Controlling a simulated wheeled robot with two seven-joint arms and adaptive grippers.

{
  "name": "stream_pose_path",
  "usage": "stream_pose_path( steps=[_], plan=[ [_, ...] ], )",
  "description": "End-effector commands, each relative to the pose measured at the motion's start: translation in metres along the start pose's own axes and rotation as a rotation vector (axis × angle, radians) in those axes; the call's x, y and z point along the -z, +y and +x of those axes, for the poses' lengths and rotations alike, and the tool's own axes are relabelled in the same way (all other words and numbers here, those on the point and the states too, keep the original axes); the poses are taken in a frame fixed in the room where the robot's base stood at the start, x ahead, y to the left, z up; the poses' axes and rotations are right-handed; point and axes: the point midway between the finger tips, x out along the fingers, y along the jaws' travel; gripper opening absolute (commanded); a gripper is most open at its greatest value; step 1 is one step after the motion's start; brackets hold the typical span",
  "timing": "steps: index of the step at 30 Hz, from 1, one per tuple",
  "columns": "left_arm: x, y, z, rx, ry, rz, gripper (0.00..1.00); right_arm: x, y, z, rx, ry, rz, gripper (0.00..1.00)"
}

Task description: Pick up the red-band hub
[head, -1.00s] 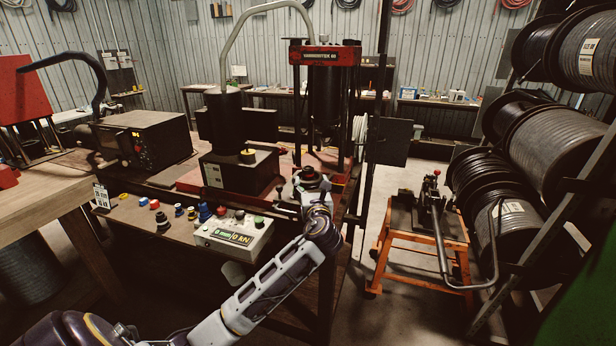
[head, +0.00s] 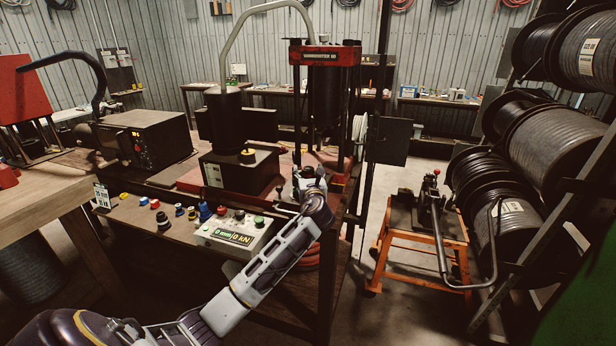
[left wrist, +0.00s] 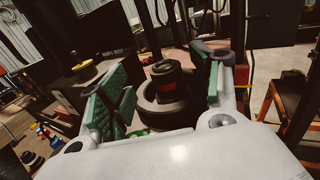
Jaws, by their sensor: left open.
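In the left wrist view, a dark stepped hub with a red band (left wrist: 164,68) stands upright on a wider dark round piece (left wrist: 168,108). My left gripper (left wrist: 165,86) is open. Its green-padded fingers are on either side of the hub, with a visible gap on both sides, and nothing is held. In the head view my left gripper (head: 303,184) is over the bench at the foot of the red-topped press. The hub cannot be made out clearly there, behind the gripper. My right gripper is not in view.
The red-topped press (head: 325,55) stands just behind the gripper. An orange stand (head: 422,240) with a lever tool is on the right, near the cable reels.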

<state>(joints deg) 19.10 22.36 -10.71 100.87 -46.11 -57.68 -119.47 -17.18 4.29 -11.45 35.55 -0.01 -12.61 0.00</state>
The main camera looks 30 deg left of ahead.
Motion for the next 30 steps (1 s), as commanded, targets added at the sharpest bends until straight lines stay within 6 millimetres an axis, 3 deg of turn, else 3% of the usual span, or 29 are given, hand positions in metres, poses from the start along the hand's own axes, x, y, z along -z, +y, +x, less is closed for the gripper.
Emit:
stream_pose_path(
  steps=[16, 30],
  plan=[
    [0.000, -0.001, 0.006, 0.000, -0.001, 0.000, 0.64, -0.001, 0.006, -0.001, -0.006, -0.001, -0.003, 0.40],
    [0.004, -0.004, 0.043, -0.001, 0.000, -0.001, 0.64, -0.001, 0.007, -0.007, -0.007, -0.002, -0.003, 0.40]
  ],
)
